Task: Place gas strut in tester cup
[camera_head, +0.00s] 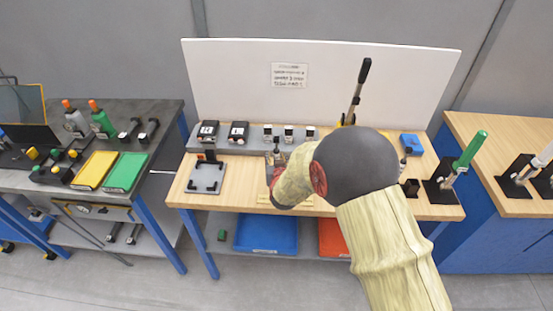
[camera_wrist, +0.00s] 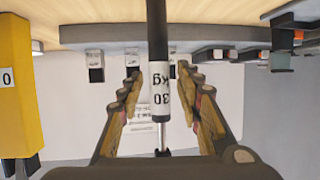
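A gas strut (camera_wrist: 158,45) shows in the wrist view as a black cylinder with a white label reading 30 kg and a thin silver rod. The view is upside down. My gripper (camera_wrist: 158,78) has a finger on each side of the strut, with a visible gap to each, so it looks open around it. In the head view my arm hides most of the gripper and strut. A yellow post (camera_wrist: 15,80) marked 0 stands beside the gripper in the wrist view. A dark bar (camera_head: 360,88) rises behind my arm in the head view. I cannot identify the tester cup.
The wooden bench (camera_head: 245,185) carries a grey riser (camera_head: 255,145) with small blocks and a black-framed plate (camera_head: 206,178). A white board (camera_head: 230,75) stands behind. A green-topped strut (camera_head: 470,150) stands at right. A blue bin (camera_head: 265,232) sits below.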

